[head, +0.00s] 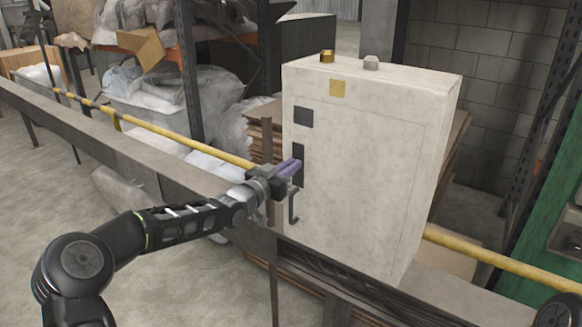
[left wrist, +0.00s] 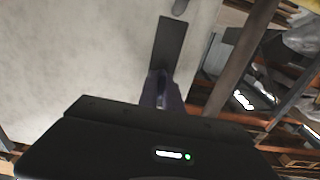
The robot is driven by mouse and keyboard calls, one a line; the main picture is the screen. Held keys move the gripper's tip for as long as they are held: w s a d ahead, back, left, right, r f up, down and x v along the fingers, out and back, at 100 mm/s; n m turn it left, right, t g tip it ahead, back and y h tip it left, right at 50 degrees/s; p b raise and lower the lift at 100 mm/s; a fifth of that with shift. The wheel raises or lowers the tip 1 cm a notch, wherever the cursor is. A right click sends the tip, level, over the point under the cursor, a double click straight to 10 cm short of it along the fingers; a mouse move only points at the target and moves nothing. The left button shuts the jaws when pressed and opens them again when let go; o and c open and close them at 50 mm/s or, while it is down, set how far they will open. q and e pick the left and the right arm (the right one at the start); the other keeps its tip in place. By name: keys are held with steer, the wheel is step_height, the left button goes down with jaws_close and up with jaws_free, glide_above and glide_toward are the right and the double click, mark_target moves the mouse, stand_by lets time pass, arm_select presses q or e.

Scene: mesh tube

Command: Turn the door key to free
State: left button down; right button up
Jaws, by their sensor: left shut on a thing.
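A pale, scuffed cabinet (head: 365,190) stands upright with its door facing me. A dark upright lock plate (head: 299,152) sits near the door's left edge, and it also shows in the left wrist view (left wrist: 171,42). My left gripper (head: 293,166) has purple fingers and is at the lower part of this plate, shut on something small. The fingers also show in the left wrist view (left wrist: 161,88), against the plate's end. The key itself is hidden by the fingers, so I cannot tell its angle. My right gripper is not in view.
A bent dark handle (head: 292,206) hangs on the door just below my left gripper. A yellow rail (head: 170,132) runs past the cabinet on both sides. Shelving with wrapped goods (head: 150,95) is behind.

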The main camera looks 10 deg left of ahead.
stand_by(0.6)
arm_select(q)
steer(key=shift+f+m+b, duration=0.15)
steer(key=shift+m+b, duration=0.55)
steer(key=shift+b, duration=0.45)
steer(key=m+b, duration=0.3)
steer(key=shift+d, duration=0.1)
steer(key=m+b, duration=0.2)
steer(key=m, duration=0.1)
steer(key=m+b, duration=0.4)
steer(key=m, duration=0.1)
steer(key=shift+d, duration=0.1)
steer(key=m+b, duration=0.2)
steer(key=m, duration=0.3)
steer(key=shift+b, duration=0.3)
steer(key=shift+m, duration=0.4)
steer(key=c, duration=1.5)
jaws_free()
steer(key=shift+s, duration=0.15)
